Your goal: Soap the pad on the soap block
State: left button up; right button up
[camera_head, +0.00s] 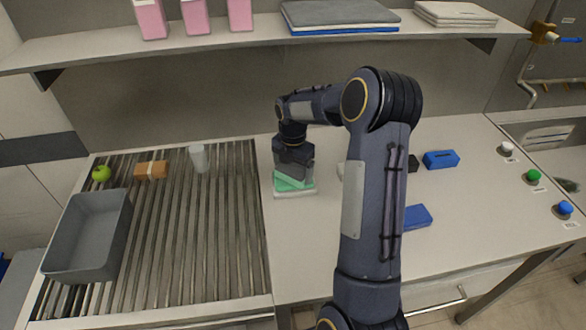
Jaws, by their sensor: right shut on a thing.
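My right gripper (294,172) points down over the counter, just right of the roller conveyor. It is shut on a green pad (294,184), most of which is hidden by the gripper. Directly under the pad is a pale, whitish block (295,193), which looks like the soap block, lying on the counter. The pad appears to rest on the block's top, though I cannot tell how firmly they touch. My left gripper is not in view.
A grey crate (88,240), a green apple-like fruit (101,173), an orange-brown box (151,170) and a clear cup (199,158) stand on the conveyor (190,240). Blue blocks (440,159) and coloured buttons (533,175) are to the right. My arm hides the middle of the counter.

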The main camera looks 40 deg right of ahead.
aim_at(293, 168)
jog(key=shift+r+p, duration=2.7)
jog(key=shift+r, duration=0.8)
